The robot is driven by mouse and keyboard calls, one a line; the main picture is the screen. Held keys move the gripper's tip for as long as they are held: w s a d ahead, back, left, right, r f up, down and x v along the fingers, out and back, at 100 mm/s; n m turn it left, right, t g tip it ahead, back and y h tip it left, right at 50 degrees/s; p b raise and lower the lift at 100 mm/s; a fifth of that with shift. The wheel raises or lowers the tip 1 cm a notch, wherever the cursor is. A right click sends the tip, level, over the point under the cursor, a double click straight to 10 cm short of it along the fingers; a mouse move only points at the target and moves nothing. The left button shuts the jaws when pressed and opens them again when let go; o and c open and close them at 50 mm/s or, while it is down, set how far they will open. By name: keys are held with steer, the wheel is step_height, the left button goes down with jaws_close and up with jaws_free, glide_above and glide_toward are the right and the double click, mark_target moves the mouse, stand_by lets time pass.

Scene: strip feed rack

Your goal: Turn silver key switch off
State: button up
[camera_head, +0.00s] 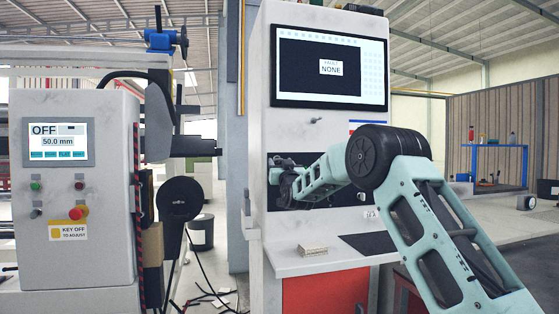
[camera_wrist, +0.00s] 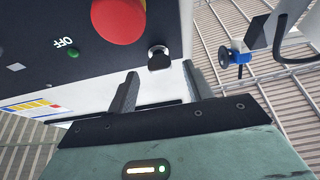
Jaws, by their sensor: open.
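The silver key switch (camera_wrist: 158,57) shows in the wrist view as a short bright cylinder with a dark face, beside a large red mushroom button (camera_wrist: 118,18). My gripper (camera_wrist: 160,68) is open, with one finger on each side of the line to the switch. The switch lies just beyond the fingertips, and I cannot tell whether they touch it. The key's angle is not clear. In the head view my gripper (camera_head: 284,183) is at the dark panel of the white cabinet (camera_head: 287,80), and hides the switch there.
A green button (camera_wrist: 73,53) with an OFF label sits on the same dark panel. A separate control box (camera_head: 75,266) at left has a display reading OFF and a red button (camera_head: 77,212). A small shelf lies below my arm.

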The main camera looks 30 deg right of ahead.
mark_target(278, 160)
steer(key=shift+x, duration=1.2)
steer(key=c, duration=1)
steer(key=shift+m, duration=0.5)
steer(key=shift+a+r+m+g+h+p, duration=0.1)
steer(key=shift+m+g+h+p, duration=0.95)
steer(key=shift+m, duration=2.5)
steer(key=shift+d+m+g+h+p, duration=0.1)
steer(key=shift+m+g+h+p, duration=0.45)
steer(key=shift+m+g, duration=2)
steer(key=shift+a+r+m+g+h+p, duration=0.15)
steer(key=shift+m+h+p, duration=0.65)
steer(key=shift+m, duration=3.8)
steer(key=shift+f, duration=0.15)
